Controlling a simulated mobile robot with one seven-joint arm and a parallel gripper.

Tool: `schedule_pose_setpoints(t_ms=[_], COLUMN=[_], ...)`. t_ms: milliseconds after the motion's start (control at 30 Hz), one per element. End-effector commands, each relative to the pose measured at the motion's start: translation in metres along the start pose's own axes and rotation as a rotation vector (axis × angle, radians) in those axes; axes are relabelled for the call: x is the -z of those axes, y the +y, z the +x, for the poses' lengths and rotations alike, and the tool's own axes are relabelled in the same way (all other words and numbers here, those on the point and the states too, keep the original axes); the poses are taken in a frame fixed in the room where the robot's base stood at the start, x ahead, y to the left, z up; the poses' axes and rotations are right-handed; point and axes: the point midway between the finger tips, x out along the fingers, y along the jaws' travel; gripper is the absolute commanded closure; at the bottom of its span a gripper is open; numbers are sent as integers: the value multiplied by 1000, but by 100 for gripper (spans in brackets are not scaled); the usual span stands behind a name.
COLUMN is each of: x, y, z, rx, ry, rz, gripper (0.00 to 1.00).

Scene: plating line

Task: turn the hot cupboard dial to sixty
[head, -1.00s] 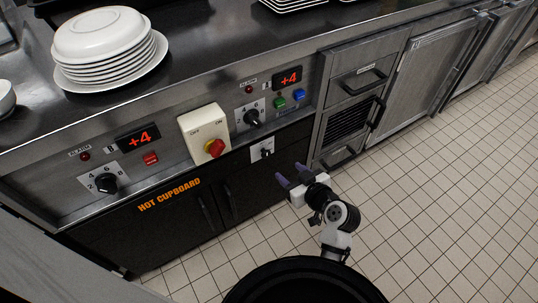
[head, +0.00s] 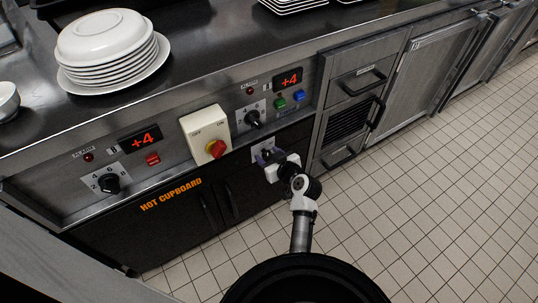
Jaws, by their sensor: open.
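The hot cupboard front (head: 100,240) is black, with orange "HOT CUPBOARD" lettering (head: 171,195). A small white dial plate (head: 262,147) sits above its doors, below the steel control panel. The gripper hides most of the knob and the plate's markings, so the setting cannot be read. I cannot tell whether the fingers touch the knob.
Black numbered dials sit on the panel at left (head: 109,183) and right (head: 254,119). Stacked plates (head: 108,50) stand on the counter. The tiled floor (head: 420,210) is clear.

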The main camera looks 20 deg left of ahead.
Motion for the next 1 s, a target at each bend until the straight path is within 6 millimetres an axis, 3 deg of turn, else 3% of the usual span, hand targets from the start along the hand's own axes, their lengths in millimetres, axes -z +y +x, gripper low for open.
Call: schedule_pose_setpoints(t_ms=[200,533,1000], x=[0,0,0], y=[0,0,3], z=[0,0,0], rx=[0,0,47], ry=[0,0,2], rz=[0,0,117], gripper=[50,92,92])
